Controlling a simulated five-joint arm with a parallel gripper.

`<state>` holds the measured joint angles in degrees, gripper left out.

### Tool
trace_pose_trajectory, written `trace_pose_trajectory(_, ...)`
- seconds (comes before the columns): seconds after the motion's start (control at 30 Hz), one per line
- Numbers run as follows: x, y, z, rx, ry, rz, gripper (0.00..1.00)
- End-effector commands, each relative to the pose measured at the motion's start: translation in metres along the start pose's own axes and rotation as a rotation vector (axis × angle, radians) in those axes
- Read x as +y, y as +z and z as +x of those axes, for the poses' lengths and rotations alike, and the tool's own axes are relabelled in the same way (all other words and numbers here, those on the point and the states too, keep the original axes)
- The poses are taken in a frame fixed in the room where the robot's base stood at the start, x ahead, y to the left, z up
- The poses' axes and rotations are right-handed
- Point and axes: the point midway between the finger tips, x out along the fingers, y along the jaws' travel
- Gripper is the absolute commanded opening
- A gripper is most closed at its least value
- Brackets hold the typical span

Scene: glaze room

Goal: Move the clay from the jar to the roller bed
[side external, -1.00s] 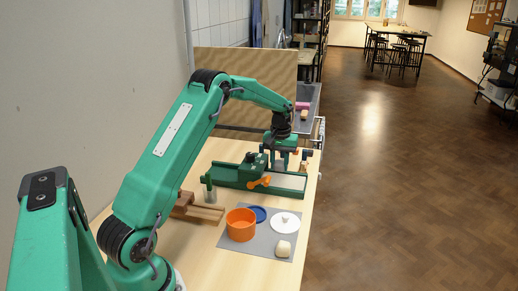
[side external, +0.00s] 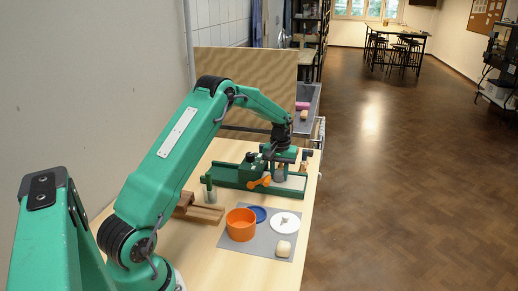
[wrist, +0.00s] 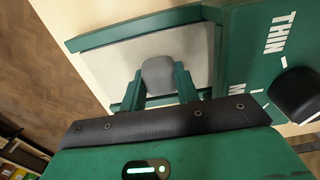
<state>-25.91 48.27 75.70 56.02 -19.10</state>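The grey clay lump (wrist: 158,75) sits between the two fingers of my gripper (wrist: 160,85), which touch it on both sides. In the wrist view it is over the pale roller bed (wrist: 195,42), framed in green. In the side view my gripper (side external: 284,158) is low over the far part of the green roller machine, and the bed (side external: 296,182) shows at its right. I cannot tell whether the clay touches the bed. The orange jar (side external: 241,226) stands open on the grey mat; its inside bottom is hidden.
The mat (side external: 258,246) also holds a blue disc (side external: 258,214), a white disc (side external: 285,223) and a cream lump (side external: 284,249). An orange handle (side external: 261,181) sticks out of the machine. A black knob (wrist: 297,95) is beside the bed. Wooden blocks (side external: 203,213) lie left.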

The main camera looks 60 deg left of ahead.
Motion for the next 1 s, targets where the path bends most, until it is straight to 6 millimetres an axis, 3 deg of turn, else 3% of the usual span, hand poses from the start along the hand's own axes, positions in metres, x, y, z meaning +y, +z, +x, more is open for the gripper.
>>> trace_pose_trajectory(0.03, 0.000, 0.000, 0.000, 0.000, 0.000, 0.000, 0.40)
trace_pose_trajectory(0.1, 0.000, 0.000, 0.000, 0.000, 0.000, 0.000, 0.52)
trace_pose_trajectory(0.57, 0.000, 0.000, -0.006, 0.001, 0.000, 0.000, 0.52)
trace_pose_trajectory(0.77, 0.000, 0.000, -0.024, 0.002, 0.001, 0.000, 0.52)
trace_pose_trajectory(1.0, 0.000, -0.001, -0.061, 0.004, 0.001, 0.000, 0.52)
